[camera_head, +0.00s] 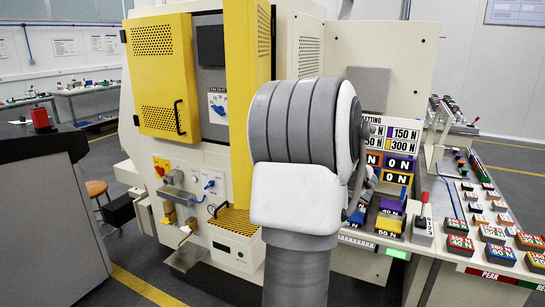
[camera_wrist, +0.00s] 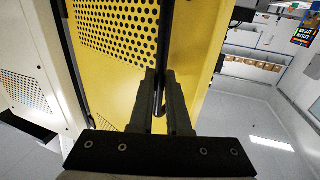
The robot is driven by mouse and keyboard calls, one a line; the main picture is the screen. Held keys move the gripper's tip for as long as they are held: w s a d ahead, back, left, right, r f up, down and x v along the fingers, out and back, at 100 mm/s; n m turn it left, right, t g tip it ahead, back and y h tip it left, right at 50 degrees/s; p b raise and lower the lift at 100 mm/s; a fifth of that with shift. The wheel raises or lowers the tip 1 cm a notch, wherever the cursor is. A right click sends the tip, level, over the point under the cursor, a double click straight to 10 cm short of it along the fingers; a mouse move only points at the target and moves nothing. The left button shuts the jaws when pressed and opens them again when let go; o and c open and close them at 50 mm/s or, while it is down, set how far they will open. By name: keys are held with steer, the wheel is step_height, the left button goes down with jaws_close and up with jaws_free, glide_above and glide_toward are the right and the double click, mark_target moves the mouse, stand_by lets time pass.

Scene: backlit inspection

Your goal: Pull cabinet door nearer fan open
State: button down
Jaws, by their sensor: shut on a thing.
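The yellow cabinet has a left door (camera_head: 160,75) with a perforated panel and a black handle (camera_head: 179,117); it looks shut. The right yellow door (camera_head: 240,95) stands swung out towards the camera, with dark grey interior showing between the two doors. In the wrist view a yellow perforated door (camera_wrist: 115,35) fills the middle, apparently this right door. My gripper (camera_wrist: 161,78) is shut on its dark door handle (camera_wrist: 159,104), which shows between the fingers. In the head view my arm hides the gripper and that handle. I cannot make out a fan for certain.
A beige panel with a round-hole vent (camera_wrist: 22,85) lies left of the door in the wrist view. In the head view a bench (camera_head: 465,215) with several labelled blocks stands right, and a dark-topped counter (camera_head: 35,145) left.

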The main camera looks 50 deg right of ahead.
steer(key=shift+r, duration=0.25)
steer(key=c, duration=0.9)
jaws_free()
steer(key=shift+f, duration=0.15)
steer(key=s, duration=1.7)
steer(key=shift+s+a+b, duration=0.15)
steer(key=shift+a+b, duration=0.15)
steer(key=shift+a, duration=0.05)
